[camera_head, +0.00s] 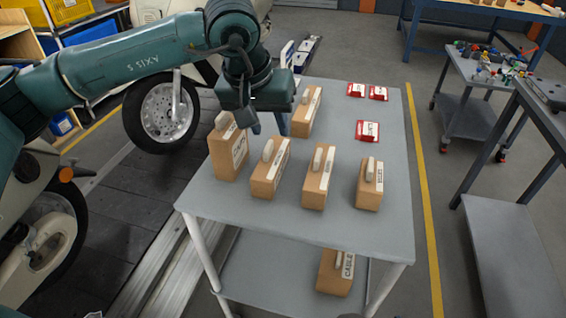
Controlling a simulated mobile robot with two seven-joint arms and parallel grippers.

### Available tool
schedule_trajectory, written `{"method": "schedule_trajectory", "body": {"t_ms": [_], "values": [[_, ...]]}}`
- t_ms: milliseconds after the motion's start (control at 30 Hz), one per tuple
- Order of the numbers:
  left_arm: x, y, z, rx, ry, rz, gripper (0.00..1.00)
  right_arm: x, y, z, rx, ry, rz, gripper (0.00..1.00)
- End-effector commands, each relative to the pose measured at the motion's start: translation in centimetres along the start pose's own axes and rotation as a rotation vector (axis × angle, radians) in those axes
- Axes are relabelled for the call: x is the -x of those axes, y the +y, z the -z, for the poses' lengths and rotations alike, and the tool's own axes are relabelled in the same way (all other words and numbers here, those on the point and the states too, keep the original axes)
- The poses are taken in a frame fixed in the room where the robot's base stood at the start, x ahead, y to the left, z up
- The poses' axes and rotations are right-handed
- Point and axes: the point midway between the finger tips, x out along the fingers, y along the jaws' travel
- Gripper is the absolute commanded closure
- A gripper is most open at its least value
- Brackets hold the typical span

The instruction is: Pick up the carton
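Several brown cartons with pale handles and white labels stand on a grey table (300,222). A taller carton (228,152) is at the left. Three more stand along the front: one left of centre (269,168), one in the middle (317,178) and one at the right (369,186). Another carton (307,112) stands farther back. My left gripper (269,127) points down between the tall left carton and the back carton. Its two fingers are apart with nothing seen between them. Whether a finger touches a carton cannot be told. My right gripper is out of view.
Red-and-white packets (367,131) lie on the table's right side, with bare surface around them. Another carton (336,272) is on the lower shelf. A wheeled cart (480,92) with small parts and a workbench (487,30) stand to the right. A vehicle wheel (160,113) is at the left.

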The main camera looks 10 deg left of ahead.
Motion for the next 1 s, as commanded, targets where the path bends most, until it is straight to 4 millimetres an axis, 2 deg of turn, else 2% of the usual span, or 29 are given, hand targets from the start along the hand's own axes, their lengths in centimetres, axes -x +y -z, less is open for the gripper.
{"method": "schedule_trajectory", "body": {"t_ms": [33,167,500,767,1000], "values": [[0.8,-1.1,0.8,-0.022,0.032,0.048,0.64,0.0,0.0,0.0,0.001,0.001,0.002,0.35],[1.2,-2.4,1.7,-0.050,0.062,0.105,0.64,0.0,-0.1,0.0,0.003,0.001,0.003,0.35],[-4.6,-2.9,2.1,-0.052,0.061,0.105,0.64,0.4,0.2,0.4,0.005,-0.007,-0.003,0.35],[-6.7,-3.2,2.2,-0.051,0.063,0.103,0.64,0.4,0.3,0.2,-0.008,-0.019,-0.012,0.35],[-10.1,-3.7,2.4,-0.052,0.061,0.103,0.64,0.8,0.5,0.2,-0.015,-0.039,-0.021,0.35]]}}
